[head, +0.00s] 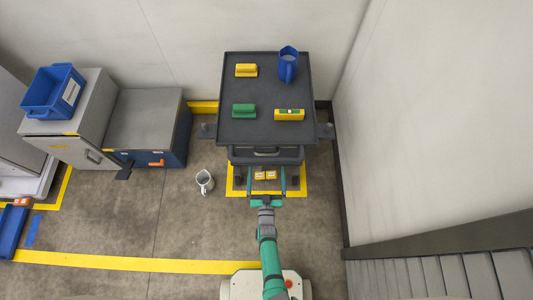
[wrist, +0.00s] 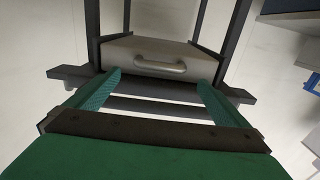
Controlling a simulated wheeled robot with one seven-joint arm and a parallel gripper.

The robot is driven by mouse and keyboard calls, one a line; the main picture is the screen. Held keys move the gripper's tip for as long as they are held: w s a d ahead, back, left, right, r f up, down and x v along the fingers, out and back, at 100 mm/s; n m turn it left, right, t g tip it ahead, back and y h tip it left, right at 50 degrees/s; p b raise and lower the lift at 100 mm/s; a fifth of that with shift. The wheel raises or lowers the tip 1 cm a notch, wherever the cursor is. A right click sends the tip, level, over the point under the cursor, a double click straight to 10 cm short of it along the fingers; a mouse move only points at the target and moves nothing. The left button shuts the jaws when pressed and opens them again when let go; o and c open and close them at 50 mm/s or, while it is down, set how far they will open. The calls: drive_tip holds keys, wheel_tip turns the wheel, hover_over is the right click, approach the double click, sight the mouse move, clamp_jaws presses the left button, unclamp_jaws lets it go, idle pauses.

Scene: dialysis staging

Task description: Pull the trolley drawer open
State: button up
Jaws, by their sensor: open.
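The dark grey trolley (head: 265,125) stands against the back wall. Its drawer (head: 265,157) is at the front under the top and looks shut. In the wrist view the drawer front (wrist: 125,52) carries a metal bar handle (wrist: 160,67). My gripper (head: 266,176) is open and empty in front of the trolley. In the wrist view my gripper (wrist: 158,82) has its two green fingers spread either side of the handle. The handle lies beyond the fingertips, and I see no contact.
A white jug (head: 205,182) stands on the floor to the left. Cabinets (head: 148,120) are further left; a wall is right.

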sight(266, 154)
drive_tip(key=w, duration=0.9)
drive_tip(key=shift+w, duration=0.3)
drive_tip(key=shift+a, duration=0.1)
drive_tip(key=c, duration=1.2)
drive_tip(key=shift+s, duration=0.2)
